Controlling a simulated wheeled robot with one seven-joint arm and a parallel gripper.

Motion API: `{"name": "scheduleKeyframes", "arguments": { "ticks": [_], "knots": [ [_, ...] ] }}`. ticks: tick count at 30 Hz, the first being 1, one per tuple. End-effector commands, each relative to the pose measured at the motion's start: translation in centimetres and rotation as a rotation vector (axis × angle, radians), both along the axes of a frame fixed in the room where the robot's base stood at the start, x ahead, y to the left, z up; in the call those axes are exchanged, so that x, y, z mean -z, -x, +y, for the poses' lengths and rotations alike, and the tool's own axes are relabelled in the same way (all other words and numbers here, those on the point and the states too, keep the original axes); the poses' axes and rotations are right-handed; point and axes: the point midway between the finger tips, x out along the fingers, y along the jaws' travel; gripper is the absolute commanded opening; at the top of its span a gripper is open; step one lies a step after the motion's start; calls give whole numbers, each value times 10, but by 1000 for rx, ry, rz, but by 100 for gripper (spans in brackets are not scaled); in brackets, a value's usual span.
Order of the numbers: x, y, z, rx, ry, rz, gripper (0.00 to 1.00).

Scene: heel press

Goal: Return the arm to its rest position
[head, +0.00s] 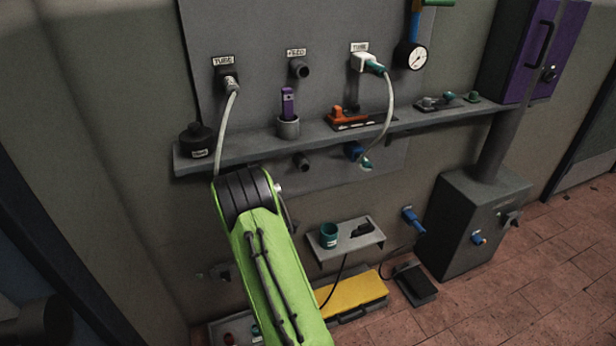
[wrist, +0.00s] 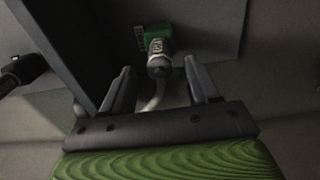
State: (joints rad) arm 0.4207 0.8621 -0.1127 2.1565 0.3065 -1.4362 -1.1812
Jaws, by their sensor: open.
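A grey hose connector (wrist: 160,58) on a green wall fitting (wrist: 157,37) shows between and beyond the fingers. A pale hose (wrist: 153,95) runs from it toward the gripper. I cannot tell whether a finger touches the hose.
The long shelf (head: 236,148) runs above my arm, with a dark pot (head: 197,140) at its left end. A small shelf with a teal cup (head: 328,235) and a yellow-topped case (head: 353,291) lie to the right. A grey cabinet (head: 462,225) stands farther right, beside open tiled floor (head: 560,265).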

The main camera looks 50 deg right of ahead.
Motion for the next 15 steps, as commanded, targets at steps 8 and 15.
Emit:
{"name": "scheduleKeyframes", "arguments": {
  "ticks": [8, 15],
  "knots": [
    [1, 55, 33, 0, -3, 3, 60],
    [0, 85, 50, 1, 1, 1, 60]
  ]
}}
